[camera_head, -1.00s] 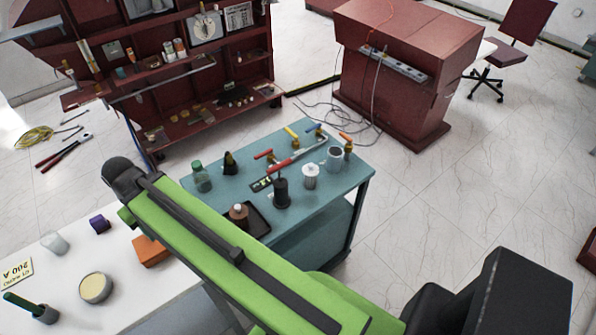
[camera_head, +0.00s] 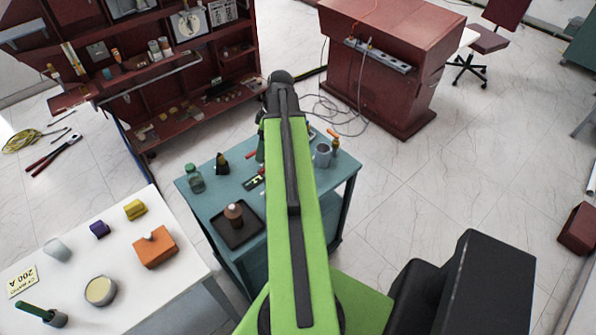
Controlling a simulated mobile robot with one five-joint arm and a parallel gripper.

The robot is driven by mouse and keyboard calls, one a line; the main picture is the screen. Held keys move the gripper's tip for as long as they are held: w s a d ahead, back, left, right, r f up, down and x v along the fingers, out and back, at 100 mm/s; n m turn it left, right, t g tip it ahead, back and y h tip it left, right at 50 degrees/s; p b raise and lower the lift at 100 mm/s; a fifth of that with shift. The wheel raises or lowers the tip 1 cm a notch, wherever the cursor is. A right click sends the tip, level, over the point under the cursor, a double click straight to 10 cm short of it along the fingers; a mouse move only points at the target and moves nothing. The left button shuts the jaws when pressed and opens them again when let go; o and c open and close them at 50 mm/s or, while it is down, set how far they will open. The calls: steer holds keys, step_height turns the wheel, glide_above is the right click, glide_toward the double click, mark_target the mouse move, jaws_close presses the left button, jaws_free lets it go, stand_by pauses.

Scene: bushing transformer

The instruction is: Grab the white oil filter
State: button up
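The white oil filter is hidden in this view; my green arm crosses in front of the middle of the teal table (camera_head: 203,205), where the filter stood. My arm reaches up the picture, and its dark far joint (camera_head: 280,80) shows beyond the table's back edge. My gripper cannot be seen, so whether it is open or shut does not show.
On the teal table are a green-capped bottle (camera_head: 194,180), a brown insulator (camera_head: 234,213) on a black tray (camera_head: 240,236), a grey mug (camera_head: 322,155) and an orange-handled valve (camera_head: 334,141). A white table (camera_head: 130,285) stands front left, a red cabinet (camera_head: 385,60) behind.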

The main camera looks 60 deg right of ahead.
steer(key=s+d+r+n+t+p, duration=0.2)
steer(key=s+d+r, duration=0.1)
steer(key=s+d, duration=1.05)
steer(key=b+x, duration=0.8)
steer(key=s+a+b+x, duration=0.1)
steer(key=b+x, duration=0.3)
steer(key=shift+s+f, duration=0.1)
steer(key=shift+f, duration=0.05)
steer(key=shift+a, duration=0.1)
steer(key=b+x, duration=0.4)
steer(key=x, duration=0.1)
steer(key=shift+f+b, duration=0.15)
steer(key=shift+b, duration=0.25)
steer(key=shift+r, duration=0.2)
jaws_close()
